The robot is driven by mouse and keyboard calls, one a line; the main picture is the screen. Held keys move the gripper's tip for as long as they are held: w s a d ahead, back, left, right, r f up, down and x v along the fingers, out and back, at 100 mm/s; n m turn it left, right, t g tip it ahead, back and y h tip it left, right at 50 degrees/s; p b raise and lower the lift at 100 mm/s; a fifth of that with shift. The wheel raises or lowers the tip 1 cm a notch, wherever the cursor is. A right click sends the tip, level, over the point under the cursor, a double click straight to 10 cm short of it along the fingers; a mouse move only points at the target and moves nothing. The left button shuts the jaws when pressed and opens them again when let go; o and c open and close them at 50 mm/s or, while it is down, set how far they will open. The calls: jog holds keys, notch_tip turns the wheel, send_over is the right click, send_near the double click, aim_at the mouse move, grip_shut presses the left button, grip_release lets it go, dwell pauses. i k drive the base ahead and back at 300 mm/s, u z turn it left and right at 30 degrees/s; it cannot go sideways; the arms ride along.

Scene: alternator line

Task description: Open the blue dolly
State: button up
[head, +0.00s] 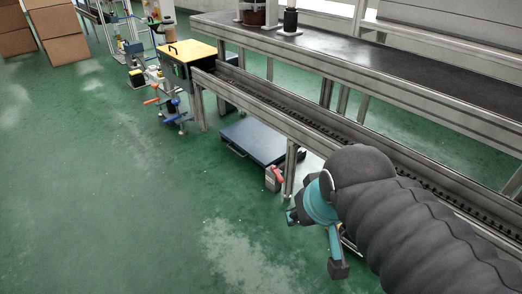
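The blue dolly (256,139) is a flat dark-blue platform low on the green floor, partly under the conveyor frame. Its far right part is hidden behind the frame's rail and leg. My gripper (314,242), teal with dark fingertips, is in front of the conveyor, to the right of the dolly and nearer the camera. Its two fingertips are wide apart, with nothing seen between them. It is clear of the dolly. My dark, ribbed arm reaches in from the lower right and hides the area behind it.
A small grey item with a red top (274,178) stands by the conveyor leg, between dolly and gripper. The long metal conveyor (310,125) runs along the right. A yellow-topped case (187,52) and cardboard boxes (62,35) are farther back. The left floor is clear.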

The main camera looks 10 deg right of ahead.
aim_at(265, 146)
jog(key=z, duration=0.05)
jog(key=i, duration=1.25)
jog(key=u, duration=0.8)
jog(key=i, duration=0.9)
jog(key=u, duration=0.45)
